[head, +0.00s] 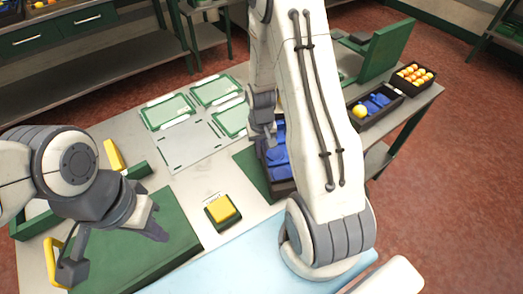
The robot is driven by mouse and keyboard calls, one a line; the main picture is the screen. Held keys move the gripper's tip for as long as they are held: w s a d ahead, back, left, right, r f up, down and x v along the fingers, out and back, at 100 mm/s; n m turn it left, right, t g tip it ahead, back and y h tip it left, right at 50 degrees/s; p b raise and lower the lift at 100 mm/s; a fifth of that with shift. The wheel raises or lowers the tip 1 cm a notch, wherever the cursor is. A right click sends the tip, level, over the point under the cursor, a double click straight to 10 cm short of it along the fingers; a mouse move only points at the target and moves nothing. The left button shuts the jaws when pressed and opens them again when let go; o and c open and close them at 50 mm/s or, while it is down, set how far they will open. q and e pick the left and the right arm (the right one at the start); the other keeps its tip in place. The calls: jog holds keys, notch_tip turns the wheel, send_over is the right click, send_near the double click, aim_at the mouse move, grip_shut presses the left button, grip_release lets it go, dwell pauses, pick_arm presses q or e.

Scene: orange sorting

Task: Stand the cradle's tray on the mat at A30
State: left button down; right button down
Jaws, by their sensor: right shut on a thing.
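A dark tray with a blue insert (274,157) is at the middle of the table, beside and partly over a green mat (246,162). My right arm hides much of it. My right gripper (267,136) points down at the tray's far left edge and is shut on it. Whether the tray is lifted or resting I cannot tell. My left gripper (114,251) is open and empty over a large green panel (160,228) at the front left. Mat labels are too small to read, so I cannot tell which place is A30, nor which thing is the cradle.
Green-framed places (167,111) lie on a grey board at the back. A yellow block (222,207) sits on a small green base. A dark tray (389,112) with blue inserts and one orange fruit stands right; a full fruit tray (402,83) is beyond. A green upright panel (389,47) stands behind.

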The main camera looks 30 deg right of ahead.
jog(key=shift+f+b, duration=0.3)
jog(key=shift+f, duration=0.1)
jog(key=c, duration=0.9)
grip_release()
notch_tip(320, 180, up, 11)
jog(key=shift+f, duration=0.2)
jog(key=s+a+r+n, duration=0.3)
jog(key=a+r, duration=0.1)
jog(key=a, duration=0.4)
jog(key=s+a+r+n, duration=0.3)
jog(key=s+a, duration=0.1)
jog(key=a, duration=0.4)
jog(key=s+a+r+n, duration=0.1)
jog(key=s+a+n, duration=0.1)
jog(key=s, duration=0.4)
jog(key=s+a+r+n+y, duration=0.1)
jog(key=s+a+r+n, duration=0.1)
jog(key=s+a, duration=0.2)
jog(key=shift+s+a+r+n, duration=0.2)
jog(key=shift+s+a+n, duration=0.15)
jog(key=shift+s, duration=0.65)
